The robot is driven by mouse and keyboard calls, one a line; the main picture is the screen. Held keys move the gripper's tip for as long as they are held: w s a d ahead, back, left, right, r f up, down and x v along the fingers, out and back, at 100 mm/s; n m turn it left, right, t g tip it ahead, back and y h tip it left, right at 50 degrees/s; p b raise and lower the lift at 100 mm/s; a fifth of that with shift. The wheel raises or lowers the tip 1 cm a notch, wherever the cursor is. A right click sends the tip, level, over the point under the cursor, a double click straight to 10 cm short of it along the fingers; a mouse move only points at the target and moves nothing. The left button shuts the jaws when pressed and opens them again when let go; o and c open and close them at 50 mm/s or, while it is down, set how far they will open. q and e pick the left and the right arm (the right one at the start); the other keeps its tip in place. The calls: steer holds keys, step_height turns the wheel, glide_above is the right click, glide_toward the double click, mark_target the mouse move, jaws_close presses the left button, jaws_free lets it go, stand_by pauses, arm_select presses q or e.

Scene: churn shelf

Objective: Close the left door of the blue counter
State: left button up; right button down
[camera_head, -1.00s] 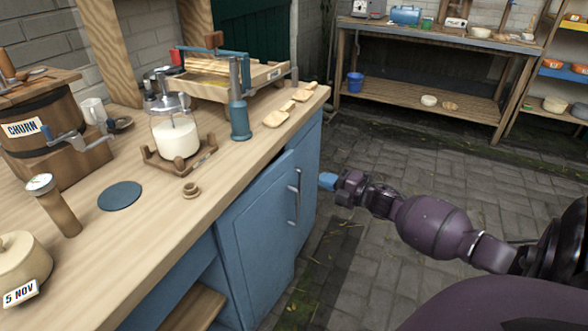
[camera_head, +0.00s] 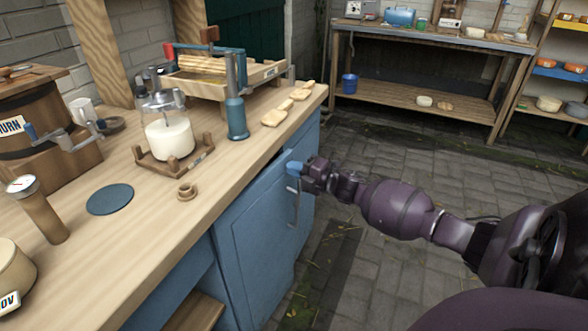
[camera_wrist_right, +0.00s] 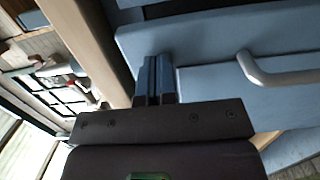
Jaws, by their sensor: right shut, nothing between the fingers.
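The blue counter (camera_head: 308,145) runs along the left under a wooden top. Its blue door (camera_head: 250,245) stands slightly ajar, its handle side out from the counter front. A grey bar handle (camera_head: 294,207) is on the door near its right edge; it also shows in the wrist view (camera_wrist_right: 285,72). My right gripper (camera_head: 294,168) is shut and empty, its blue fingertips at the upper handle side of the door. In the wrist view the fingertips (camera_wrist_right: 155,80) overlap the door's upper edge; whether they touch cannot be told. My left gripper is out of view.
The wooden worktop (camera_head: 130,235) holds a churn (camera_head: 40,130), a jar of white liquid (camera_head: 170,138) and a blue cylinder (camera_head: 237,115). An open compartment with a wooden shelf (camera_head: 192,312) is left of the door. Paved floor (camera_head: 385,265) lies clear to the right.

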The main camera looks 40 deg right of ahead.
mark_target(284, 162)
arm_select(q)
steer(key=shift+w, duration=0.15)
arm_select(e)
steer(key=shift+w+f+y+b, duration=0.15)
steer(key=shift+w+y+b, duration=0.15)
steer(key=shift+w, duration=0.15)
steer(key=w, duration=0.1)
steer(key=w+n+y+b, duration=0.1)
steer(key=y, duration=0.1)
steer(key=shift+w+a+r+n+g, duration=0.25)
steer(key=shift+w+a+n+g, duration=0.05)
steer(key=shift+w+n+g, duration=0.1)
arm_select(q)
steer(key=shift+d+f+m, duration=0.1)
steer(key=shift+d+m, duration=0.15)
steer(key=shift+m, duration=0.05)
arm_select(e)
steer(key=shift+r, duration=0.15)
